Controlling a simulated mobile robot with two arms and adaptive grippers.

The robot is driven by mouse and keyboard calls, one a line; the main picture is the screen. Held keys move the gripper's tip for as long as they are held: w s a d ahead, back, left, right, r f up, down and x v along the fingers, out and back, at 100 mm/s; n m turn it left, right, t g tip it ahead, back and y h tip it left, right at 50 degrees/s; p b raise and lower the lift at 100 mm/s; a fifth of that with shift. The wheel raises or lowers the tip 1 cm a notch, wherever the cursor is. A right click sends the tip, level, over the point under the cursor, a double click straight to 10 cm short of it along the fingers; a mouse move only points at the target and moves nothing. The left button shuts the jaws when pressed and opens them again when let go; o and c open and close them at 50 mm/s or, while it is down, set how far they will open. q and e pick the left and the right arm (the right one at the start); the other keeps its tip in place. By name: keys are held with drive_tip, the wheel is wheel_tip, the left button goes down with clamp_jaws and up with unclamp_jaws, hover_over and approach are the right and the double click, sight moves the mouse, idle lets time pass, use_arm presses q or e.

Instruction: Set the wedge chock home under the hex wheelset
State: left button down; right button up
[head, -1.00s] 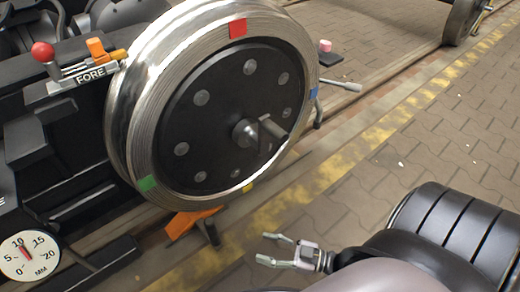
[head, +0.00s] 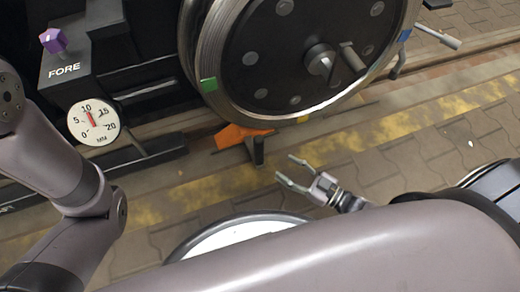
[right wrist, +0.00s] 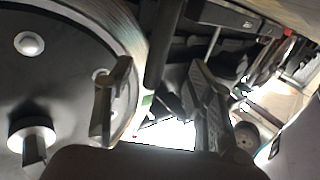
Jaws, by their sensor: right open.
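The wheelset's large wheel (head: 270,55) stands on the track at the top of the head view. It has a black face, a bright steel rim, several bolts and coloured rim marks. The orange wedge chock (head: 241,134) lies low by the wheel's underside, its black handle (head: 257,151) pointing toward me. I cannot tell whether the chock touches the wheel. My right gripper (head: 285,167) is open and empty, just right of the handle and apart from it. In the right wrist view, the wheel (right wrist: 60,70) fills the left side, beside my open fingers (right wrist: 160,68). My left gripper is out of view.
A grey lever (head: 437,36) sticks out right of the wheel.

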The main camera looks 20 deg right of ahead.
sight(259, 152)
drive_tip(key=b+x, duration=0.3)
drive_tip(key=x, duration=0.6)
drive_tip(key=shift+w+a+f+b, duration=0.15)
drive_tip(key=shift+w+a+b, duration=0.1)
drive_tip(key=shift+b, duration=0.15)
drive_tip(key=shift+x, duration=0.8)
drive_tip(key=shift+c, duration=0.4)
clamp_jaws()
